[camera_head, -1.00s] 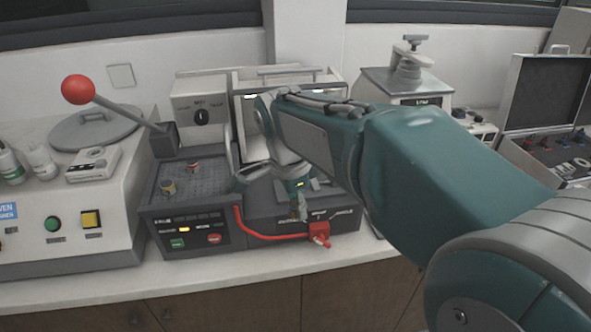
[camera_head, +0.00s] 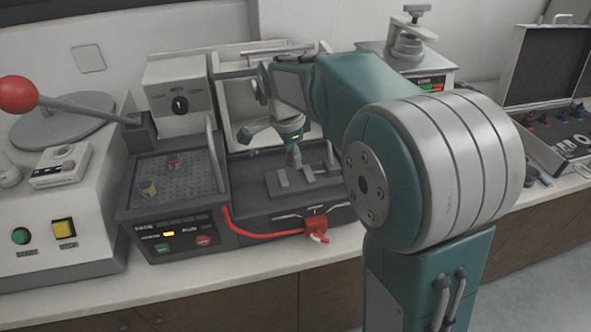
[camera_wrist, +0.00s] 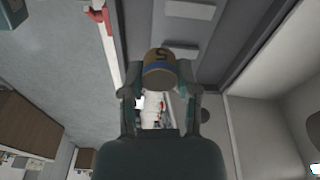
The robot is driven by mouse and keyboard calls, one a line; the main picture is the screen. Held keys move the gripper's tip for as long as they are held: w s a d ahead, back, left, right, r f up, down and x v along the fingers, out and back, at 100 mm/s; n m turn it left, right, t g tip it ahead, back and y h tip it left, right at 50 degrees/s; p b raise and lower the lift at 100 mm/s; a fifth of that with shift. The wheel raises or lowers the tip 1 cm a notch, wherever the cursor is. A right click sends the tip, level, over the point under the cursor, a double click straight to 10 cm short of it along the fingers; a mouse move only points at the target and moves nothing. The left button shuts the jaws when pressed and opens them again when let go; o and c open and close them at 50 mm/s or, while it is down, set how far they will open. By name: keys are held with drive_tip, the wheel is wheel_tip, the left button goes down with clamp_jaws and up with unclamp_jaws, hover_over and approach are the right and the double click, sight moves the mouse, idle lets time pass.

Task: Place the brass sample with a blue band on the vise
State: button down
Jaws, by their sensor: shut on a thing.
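In the head view my gripper (camera_head: 294,160) points down over the dark tray on the right half of the machine. The vise (camera_head: 283,180) shows there as low grey blocks on a plate, close to the gripper tip. In the wrist view, grey vise blocks (camera_wrist: 182,50) lie beyond the sample. I cannot tell whether the sample touches the vise.
Two other small samples, one yellowish (camera_head: 149,188) and one with red (camera_head: 173,162), stand on the perforated plate at left. A raised cover (camera_head: 240,95) stands behind the tray. A red handle (camera_head: 316,227) is at the machine's front. A red-knobbed lever (camera_head: 18,94) is at far left.

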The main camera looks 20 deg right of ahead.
hover_over(297, 177)
drive_tip(key=f, duration=0.4)
drive_tip(key=shift+s+a+f, duration=0.2)
drive_tip(key=shift+f, duration=0.15)
drive_tip(key=shift+w+f, duration=0.15)
drive_tip(key=shift+f, duration=1.5)
drive_tip(key=shift+c, duration=1.7)
unclamp_jaws()
drive_tip(key=shift+f, duration=0.1)
